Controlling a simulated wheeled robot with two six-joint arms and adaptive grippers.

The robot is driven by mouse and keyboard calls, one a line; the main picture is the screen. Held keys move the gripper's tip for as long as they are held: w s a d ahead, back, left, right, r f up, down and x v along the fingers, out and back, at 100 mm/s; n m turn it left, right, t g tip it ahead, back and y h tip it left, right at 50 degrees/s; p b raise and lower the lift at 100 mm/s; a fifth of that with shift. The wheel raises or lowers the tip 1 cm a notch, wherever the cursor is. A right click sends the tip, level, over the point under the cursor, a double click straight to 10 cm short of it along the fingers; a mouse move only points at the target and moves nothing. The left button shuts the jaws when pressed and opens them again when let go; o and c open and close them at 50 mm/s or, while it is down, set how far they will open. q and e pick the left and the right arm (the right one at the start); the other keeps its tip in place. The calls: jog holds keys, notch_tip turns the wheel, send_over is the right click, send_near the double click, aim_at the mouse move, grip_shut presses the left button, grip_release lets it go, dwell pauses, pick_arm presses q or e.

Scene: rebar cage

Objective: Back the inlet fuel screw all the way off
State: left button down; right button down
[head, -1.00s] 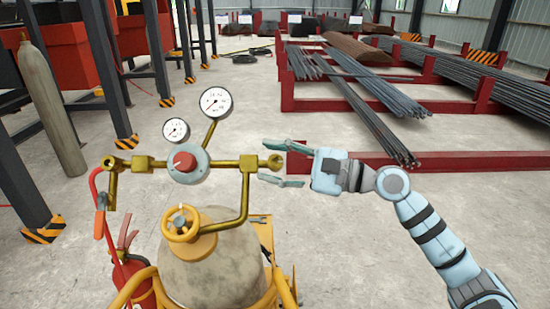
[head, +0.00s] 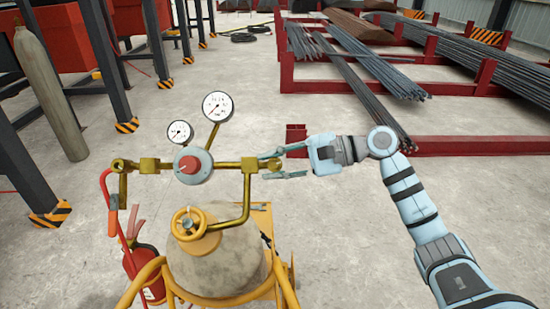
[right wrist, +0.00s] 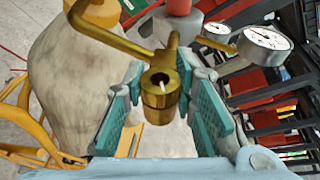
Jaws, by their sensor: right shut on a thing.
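The regulator (head: 192,164) has a red knob and brass pipes, above a worn pale cylinder (head: 215,258). The brass fitting at its right end, which I take for the inlet fuel screw (right wrist: 159,98), sits between the teal fingers of my right gripper (head: 270,165) in the right wrist view. The gripper is shut on this fitting, reaching it from the right. My left gripper is not in view.
Two gauges (head: 217,106) stand above the regulator. A yellow handwheel (head: 188,223) sits on the cylinder top. A fire extinguisher (head: 146,268) and red hose are at left. Red racks with steel bars (head: 395,75) stand behind. The floor right of the cart is clear.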

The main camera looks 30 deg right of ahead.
jog(key=c, duration=1.3)
grip_release()
jog(key=v, duration=1.2)
jog(key=shift+a, duration=0.1)
